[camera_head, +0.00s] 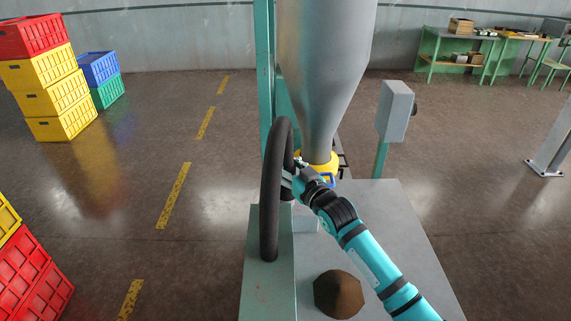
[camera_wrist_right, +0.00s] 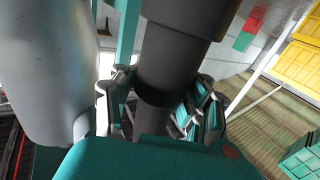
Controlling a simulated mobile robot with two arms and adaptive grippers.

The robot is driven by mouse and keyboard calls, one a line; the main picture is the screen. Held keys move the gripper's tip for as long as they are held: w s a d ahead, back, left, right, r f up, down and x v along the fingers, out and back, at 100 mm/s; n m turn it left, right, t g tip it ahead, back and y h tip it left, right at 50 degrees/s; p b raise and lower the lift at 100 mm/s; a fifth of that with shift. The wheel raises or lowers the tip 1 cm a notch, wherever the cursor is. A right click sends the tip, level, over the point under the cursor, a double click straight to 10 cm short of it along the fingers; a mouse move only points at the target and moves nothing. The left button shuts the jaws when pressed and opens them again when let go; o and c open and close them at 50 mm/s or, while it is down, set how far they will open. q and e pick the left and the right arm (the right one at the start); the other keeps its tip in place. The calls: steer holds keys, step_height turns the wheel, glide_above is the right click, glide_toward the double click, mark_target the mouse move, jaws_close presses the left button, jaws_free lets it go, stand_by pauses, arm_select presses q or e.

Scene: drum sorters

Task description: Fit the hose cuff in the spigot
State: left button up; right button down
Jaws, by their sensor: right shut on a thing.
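The black hose (camera_head: 269,205) rises from the green bench box, arches over and comes down at my right gripper (camera_head: 297,178). In the right wrist view the dark hose end with its cuff (camera_wrist_right: 168,65) stands between the fingers of my right gripper (camera_wrist_right: 162,100), which is shut on it. The cuff is held beside the grey hopper's lower end. I cannot make out the spigot; my gripper and arm cover the area around the hose end, so I cannot tell whether the cuff touches it. My left gripper is not in view.
The grey hopper (camera_head: 326,70) narrows to a yellow collar (camera_head: 322,162) close to my right gripper. A brown heap (camera_head: 338,294) lies on the grey table top (camera_head: 412,240). A grey box on a post (camera_head: 395,110) stands right. Stacked crates (camera_head: 50,90) stand far left.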

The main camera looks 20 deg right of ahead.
steer(key=shift+f+b, duration=1)
steer(key=shift+f, duration=0.75)
steer(key=c, duration=0.5)
jaws_free()
steer(key=shift+c, duration=0.2)
step_height(320, 180, up, 10)
steer(key=shift+r, duration=0.1)
